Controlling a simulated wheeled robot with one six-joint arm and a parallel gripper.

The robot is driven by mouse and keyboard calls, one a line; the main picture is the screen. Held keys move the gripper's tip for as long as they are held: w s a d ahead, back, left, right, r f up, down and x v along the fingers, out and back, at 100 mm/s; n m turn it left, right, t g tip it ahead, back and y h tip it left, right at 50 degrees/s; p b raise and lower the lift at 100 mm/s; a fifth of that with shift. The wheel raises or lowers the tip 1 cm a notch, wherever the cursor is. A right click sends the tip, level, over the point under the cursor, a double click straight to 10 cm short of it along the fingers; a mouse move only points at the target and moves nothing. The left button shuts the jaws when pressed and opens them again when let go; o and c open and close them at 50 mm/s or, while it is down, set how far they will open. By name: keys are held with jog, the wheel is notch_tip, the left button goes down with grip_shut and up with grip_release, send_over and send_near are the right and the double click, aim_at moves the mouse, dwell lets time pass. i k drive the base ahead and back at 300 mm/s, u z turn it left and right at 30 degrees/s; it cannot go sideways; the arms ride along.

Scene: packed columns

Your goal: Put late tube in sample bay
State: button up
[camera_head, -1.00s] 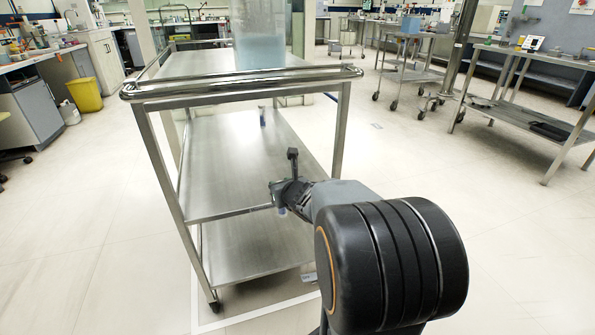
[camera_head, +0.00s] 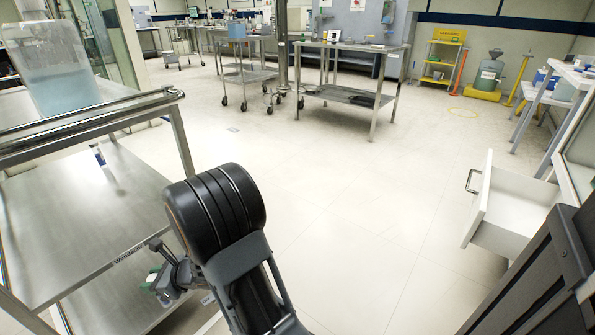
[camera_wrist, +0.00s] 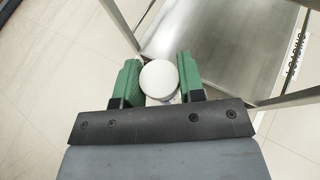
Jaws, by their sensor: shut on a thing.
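My gripper (camera_wrist: 159,83) has green fingers, shut on a white round-capped tube (camera_wrist: 159,78) that I see from above in the wrist view. The tube's body is mostly hidden below its cap. In the head view my gripper (camera_head: 157,280) is low beside the steel cart, partly hidden by my own arm. I cannot make out which place is the sample bay.
The steel cart (camera_head: 120,205) is at the left, with a clear tank of bluish liquid (camera_head: 58,75) on top and a small blue-and-white item (camera_head: 98,155) on its shelf. An open white drawer (camera_head: 505,210) juts out at the right. The floor between is clear.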

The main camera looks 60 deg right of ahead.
aim_at(507, 221)
jog(key=z, duration=0.15)
jog(key=k, duration=0.3)
jog(key=z, duration=1.9)
jog(key=i, duration=0.9)
jog(key=z, duration=0.85)
